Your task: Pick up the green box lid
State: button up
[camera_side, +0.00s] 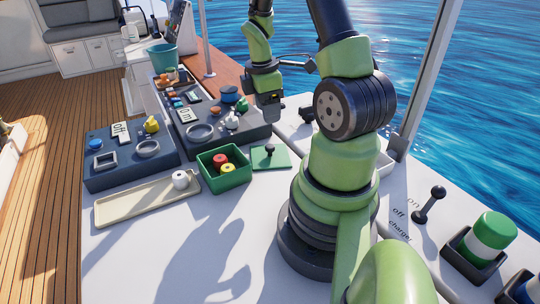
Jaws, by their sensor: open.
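The green box lid (258,162) lies flat on the white work surface, just right of the green box, with a dark round knob (269,149) on top. The open green box (226,184) holds a red piece (220,160) and a yellow piece (228,168). My gripper (269,108) is open, above and behind the lid in the picture and apart from it. Its fingers are small and dark here, and nothing shows between them.
Two dark panels with rings and knobs (130,158) stand left and behind. A beige tray (125,208) with a white cup-like piece (181,179) lies front left. A teal bucket (162,58) stands at the back. A lever (430,204) and a green-white cylinder (490,238) are at right.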

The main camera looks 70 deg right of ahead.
send_over(270, 146)
jog(key=f, duration=0.5)
jog(key=shift+s+d, duration=0.1)
jog(key=shift+d, duration=0.1)
jog(key=f, duration=0.3)
jog(key=shift+w+a+f, duration=0.25)
jog(key=shift+d+f, duration=0.1)
jog(key=shift+f, duration=0.95)
jog(key=c, duration=1)
